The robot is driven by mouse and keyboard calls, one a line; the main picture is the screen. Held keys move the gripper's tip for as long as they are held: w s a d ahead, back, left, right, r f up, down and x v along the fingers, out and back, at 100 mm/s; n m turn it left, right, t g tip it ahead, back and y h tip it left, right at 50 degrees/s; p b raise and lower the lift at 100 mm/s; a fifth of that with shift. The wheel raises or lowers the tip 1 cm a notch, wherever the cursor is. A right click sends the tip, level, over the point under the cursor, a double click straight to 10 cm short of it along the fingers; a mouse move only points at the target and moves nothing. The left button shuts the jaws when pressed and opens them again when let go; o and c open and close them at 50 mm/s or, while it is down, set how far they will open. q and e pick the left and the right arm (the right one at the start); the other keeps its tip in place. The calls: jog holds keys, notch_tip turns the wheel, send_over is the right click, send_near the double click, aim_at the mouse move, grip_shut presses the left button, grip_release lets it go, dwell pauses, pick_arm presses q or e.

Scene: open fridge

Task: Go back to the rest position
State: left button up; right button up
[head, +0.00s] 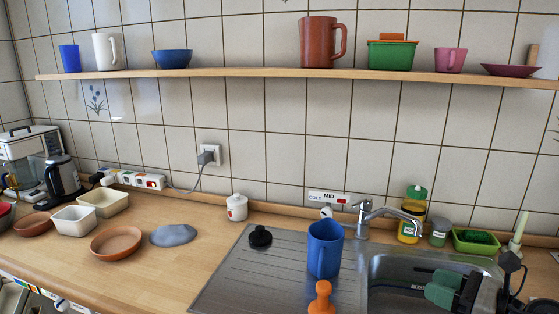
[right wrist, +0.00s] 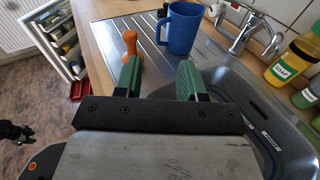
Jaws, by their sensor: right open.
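My right gripper shows at the lower right of the head view (head: 448,285), over the sink basin, cut off by the picture edge. In the right wrist view its two green fingers (right wrist: 160,75) stand apart with nothing between them. A blue mug (head: 325,248) stands on the drainboard, left of the gripper; it also shows beyond the fingers in the right wrist view (right wrist: 180,28). My left gripper does not show in the head view.
The steel sink (head: 400,268) lies under my right gripper, with the tap (head: 372,215) behind it. An orange object (head: 321,298) is close in front of the mug. Bowls and a kettle (head: 62,178) stand on the left counter. An open white unit (right wrist: 58,38) holds several items.

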jog(key=s+a+f+m+t+h, duration=0.1)
jog(key=s+f+m+h, duration=0.55)
jog(key=m, duration=1.15)
jog(key=s+a+f+m+h, duration=0.1)
jog(key=s+f+m+h, duration=0.3)
jog(key=f+m+h, duration=0.95)
jog(key=s+a+f+m+g+y, duration=0.1)
jog(key=s+a+m+g+y, duration=0.4)
jog(key=s, duration=0.3)
jog(key=s+a+f+m+g+y, duration=0.1)
jog(key=s+a+m+g+y, duration=0.3)
jog(key=s+m, duration=0.3)
notch_tip(320, 180, down, 28)
jog(key=n+g+b, duration=0.1)
jog(key=g+b, duration=0.1)
jog(key=b, duration=0.1)
pick_arm(q)
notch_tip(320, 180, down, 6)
jog(key=b, duration=0.3)
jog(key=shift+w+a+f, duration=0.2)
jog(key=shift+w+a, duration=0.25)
pick_arm(e)
jog(key=s+d+f, duration=0.3)
jog(key=s+f, duration=1.4)
jog(key=f, duration=0.3)
jog(key=shift+d+f+g+h, duration=0.15)
jog(key=shift+f+g+h, duration=0.05)
jog(key=shift+g+h, duration=0.2)
